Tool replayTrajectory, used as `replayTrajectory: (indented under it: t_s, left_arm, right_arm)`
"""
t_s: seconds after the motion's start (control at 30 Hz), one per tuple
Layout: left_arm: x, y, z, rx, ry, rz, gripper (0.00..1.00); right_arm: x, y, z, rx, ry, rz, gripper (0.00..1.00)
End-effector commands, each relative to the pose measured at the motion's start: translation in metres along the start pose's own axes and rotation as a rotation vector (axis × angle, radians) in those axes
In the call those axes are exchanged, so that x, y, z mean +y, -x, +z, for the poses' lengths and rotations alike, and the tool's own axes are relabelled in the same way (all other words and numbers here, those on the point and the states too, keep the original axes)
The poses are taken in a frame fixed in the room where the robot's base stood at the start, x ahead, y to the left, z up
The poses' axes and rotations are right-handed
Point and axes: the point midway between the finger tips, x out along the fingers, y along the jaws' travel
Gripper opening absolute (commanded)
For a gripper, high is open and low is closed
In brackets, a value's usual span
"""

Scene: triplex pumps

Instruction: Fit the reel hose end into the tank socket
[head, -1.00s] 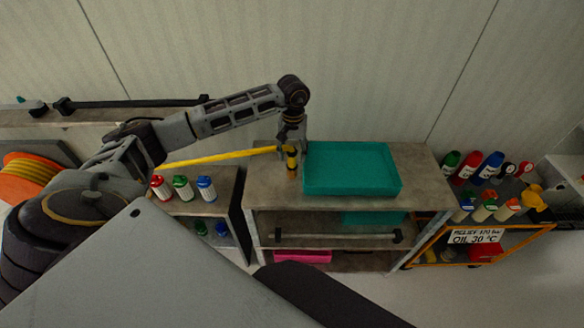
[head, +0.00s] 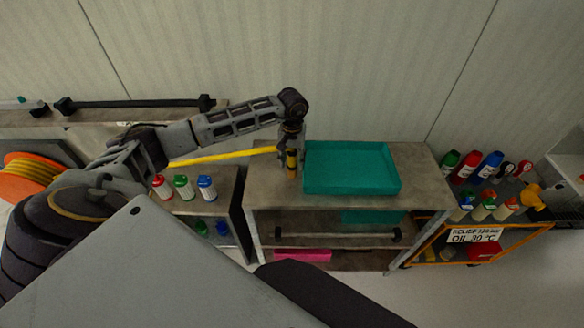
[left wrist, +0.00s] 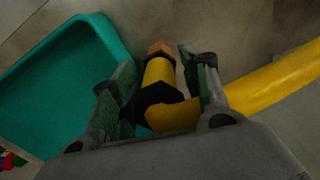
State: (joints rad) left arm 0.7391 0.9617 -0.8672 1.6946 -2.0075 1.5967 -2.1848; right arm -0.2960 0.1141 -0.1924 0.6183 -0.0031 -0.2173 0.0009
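My left gripper (head: 291,158) is over the worktop of the middle bench, just left of the teal tray. Its fingers are closed around the reel hose end (left wrist: 157,78), which has a yellow body, a black collar and a brass-coloured tip. The hose end points down in the head view (head: 291,160); I cannot tell whether its tip touches the worktop. The yellow hose (head: 225,156) runs left toward the orange reel (head: 32,176), partly behind my arm. I cannot make out the tank socket in either view. My right gripper is not in view.
The teal tray (head: 350,190) stands close beside the gripper. Red, green and white, and blue bottles (head: 206,188) stand on a lower bench at left. An orange-framed cart (head: 520,236) with several bottles is at right. Bare worktop (head: 262,193) shows left of the tray.

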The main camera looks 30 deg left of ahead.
Motion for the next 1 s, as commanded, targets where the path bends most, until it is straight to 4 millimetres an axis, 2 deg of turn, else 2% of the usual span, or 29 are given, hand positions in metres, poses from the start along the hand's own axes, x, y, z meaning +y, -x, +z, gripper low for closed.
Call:
replayTrajectory:
  t_s: [0.07, 0.3, 0.53, 0.73, 1.0]
  left_arm:
    - [0.0, 0.0, 0.0, 0.0, 0.0, 0.0, 0.31]
    - [0.0, 0.0, 0.0, 0.0, 0.0, 0.0, 0.01]
    - [0.0, 0.001, 0.0, 0.001, 0.0, 0.001, 0.0]
    - [0.0, 0.004, -0.001, 0.002, 0.0, 0.001, 0.0]
    - [0.0, 0.029, -0.001, 0.005, 0.0, 0.001, 0.0]
  right_arm:
    - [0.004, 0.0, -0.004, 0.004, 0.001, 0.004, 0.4]
    - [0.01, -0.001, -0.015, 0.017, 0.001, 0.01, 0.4]
    - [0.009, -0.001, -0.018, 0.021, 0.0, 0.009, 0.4]
    - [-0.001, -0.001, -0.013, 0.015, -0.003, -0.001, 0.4]
    - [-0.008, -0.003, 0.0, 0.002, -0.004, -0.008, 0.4]
